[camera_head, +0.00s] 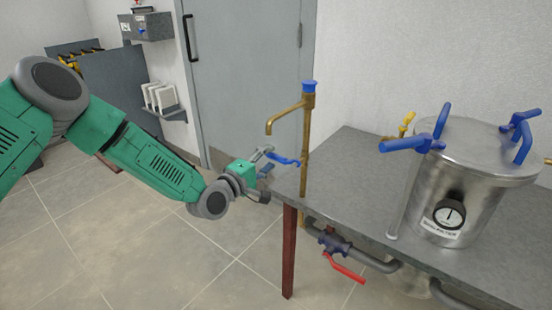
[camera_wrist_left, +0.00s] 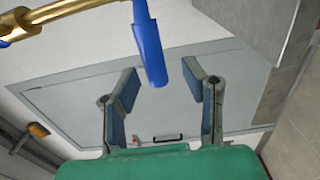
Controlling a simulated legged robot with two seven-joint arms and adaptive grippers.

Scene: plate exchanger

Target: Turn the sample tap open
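The sample tap is a brass standpipe (camera_head: 305,140) with a bent spout and a blue cap, at the table's left edge. Its blue lever (camera_head: 286,160) points left toward my left gripper (camera_head: 264,163). In the left wrist view the brass pipe (camera_wrist_left: 70,8) crosses the top left and the blue lever (camera_wrist_left: 150,45) hangs down from it. The lever's end lies in the picture between the fingertips of my left gripper (camera_wrist_left: 160,76). The fingers are spread, with a gap visible on both sides of the lever; contact is not seen. My right gripper is not in view.
A grey table (camera_head: 345,180) carries a steel filter vessel (camera_head: 465,180) with blue clamp handles and a gauge. A pipe valve with a red handle (camera_head: 343,268) sits below the table edge. A grey door (camera_head: 245,80) stands behind. The floor at left is clear.

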